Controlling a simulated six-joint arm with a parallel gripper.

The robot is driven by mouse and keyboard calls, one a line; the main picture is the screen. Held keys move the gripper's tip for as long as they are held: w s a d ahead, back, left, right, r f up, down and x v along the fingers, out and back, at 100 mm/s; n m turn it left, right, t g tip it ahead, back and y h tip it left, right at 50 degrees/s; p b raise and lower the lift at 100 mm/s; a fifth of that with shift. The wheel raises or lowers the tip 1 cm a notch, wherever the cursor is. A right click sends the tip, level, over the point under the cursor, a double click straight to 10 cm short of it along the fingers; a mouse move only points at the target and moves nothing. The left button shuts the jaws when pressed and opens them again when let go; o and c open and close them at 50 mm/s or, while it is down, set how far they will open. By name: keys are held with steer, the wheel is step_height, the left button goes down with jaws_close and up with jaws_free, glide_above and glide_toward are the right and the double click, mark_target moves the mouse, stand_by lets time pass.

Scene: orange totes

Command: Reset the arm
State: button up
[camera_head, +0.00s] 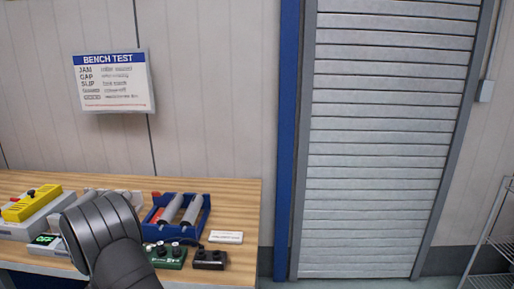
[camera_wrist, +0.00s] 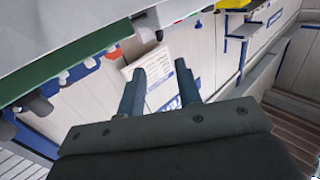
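My gripper (camera_wrist: 160,68) shows in the wrist view with its two dark fingers apart. Nothing is held between them. Behind the fingers, the wrist view shows a tilted scene with a pale wall and a white sheet. In the head view, a dark rounded part of my arm rises from the bottom left, in front of the wooden bench (camera_head: 240,192). The gripper's fingers cannot be made out in that view.
The bench holds a blue tray (camera_head: 204,222) with grey cylinders, a green box with knobs (camera_head: 168,257), a small black box (camera_head: 210,259), a white label (camera_head: 226,237) and a yellow-topped device (camera_head: 32,207). A roller shutter (camera_head: 385,140) stands right; a wire rack (camera_head: 492,250) is at the right edge.

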steer(key=v, duration=0.4)
steer(key=x, duration=1.7)
steer(key=shift+w+a, duration=0.25)
steer(key=shift+a, duration=0.05)
steer(key=shift+s+m+t+h, duration=0.2)
steer(key=shift+m+t+h, duration=0.1)
steer(key=shift+m, duration=0.1)
steer(key=shift+a+m+t+h, duration=0.1)
steer(key=shift+m+t+h, duration=0.8)
steer(key=shift+h, duration=0.6)
steer(key=shift+s, duration=0.35)
steer(key=v, duration=1.6)
steer(key=shift+s, duration=0.4)
